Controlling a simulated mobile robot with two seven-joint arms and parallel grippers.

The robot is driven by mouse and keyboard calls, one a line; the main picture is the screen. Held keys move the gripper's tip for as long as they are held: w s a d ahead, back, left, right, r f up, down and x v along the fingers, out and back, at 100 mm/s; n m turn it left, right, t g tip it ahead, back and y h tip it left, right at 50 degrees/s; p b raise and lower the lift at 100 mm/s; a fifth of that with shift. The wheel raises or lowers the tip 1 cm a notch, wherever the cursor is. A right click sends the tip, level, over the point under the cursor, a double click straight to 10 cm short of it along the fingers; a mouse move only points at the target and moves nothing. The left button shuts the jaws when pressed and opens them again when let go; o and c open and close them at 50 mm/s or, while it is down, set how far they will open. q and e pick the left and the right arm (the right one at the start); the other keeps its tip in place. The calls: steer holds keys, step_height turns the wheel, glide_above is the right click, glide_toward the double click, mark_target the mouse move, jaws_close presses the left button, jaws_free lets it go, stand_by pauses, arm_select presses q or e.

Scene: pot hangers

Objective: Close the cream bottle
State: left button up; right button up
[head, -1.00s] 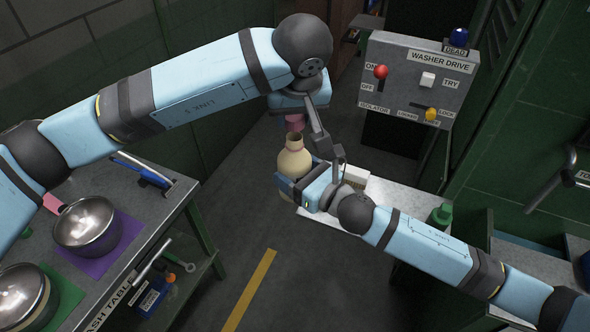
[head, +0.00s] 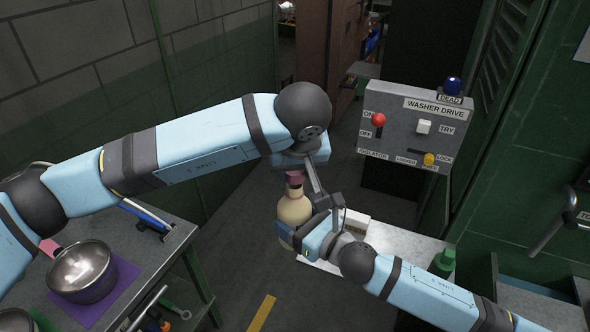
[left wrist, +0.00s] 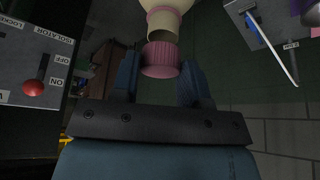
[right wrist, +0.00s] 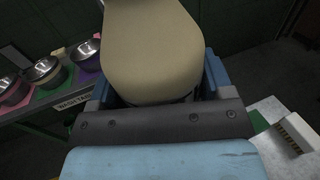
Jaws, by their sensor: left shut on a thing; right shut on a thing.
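The cream bottle (head: 293,209) is upright in the middle of the head view. My right gripper (head: 297,236) is shut around its body, which also fills the top of the right wrist view (right wrist: 152,50). My left gripper (head: 296,172) is above the bottle, shut on the pink cap (head: 295,179). In the left wrist view the ribbed cap (left wrist: 161,59) sits between the fingers, close to the bottle's cream neck (left wrist: 163,24), which has a pink ring. The cap is over or at the neck's mouth; I cannot tell whether they touch.
The washer drive panel (head: 417,130) stands behind, to the right. The wash table (head: 165,262) with a metal pot (head: 82,270) is at left. Open floor lies between.

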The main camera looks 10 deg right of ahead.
mark_target(292, 186)
arm_select(q)
steer(key=shift+f, duration=0.95)
steer(key=shift+f, duration=0.5)
arm_select(e)
steer(key=c, duration=0.4)
arm_select(q)
steer(key=m+h, duration=0.1)
steer(key=m, duration=0.2)
steer(key=shift+w+a, duration=0.15)
arm_select(e)
steer(key=shift+c, duration=0.2)
arm_select(q)
steer(key=m+h, duration=0.1)
steer(key=m, duration=0.1)
steer(key=m+g, duration=0.1)
steer(key=m, duration=0.1)
steer(key=shift+a+h, duration=0.15)
steer(key=shift+h, duration=0.25)
steer(key=m+h, duration=0.1)
steer(key=m, duration=0.2)
steer(key=shift+m+g, duration=0.3)
steer(key=shift+g, duration=0.1)
steer(key=shift+m+g+h, duration=0.3)
steer(key=shift+m+g, duration=0.1)
steer(key=shift+m, duration=0.8)
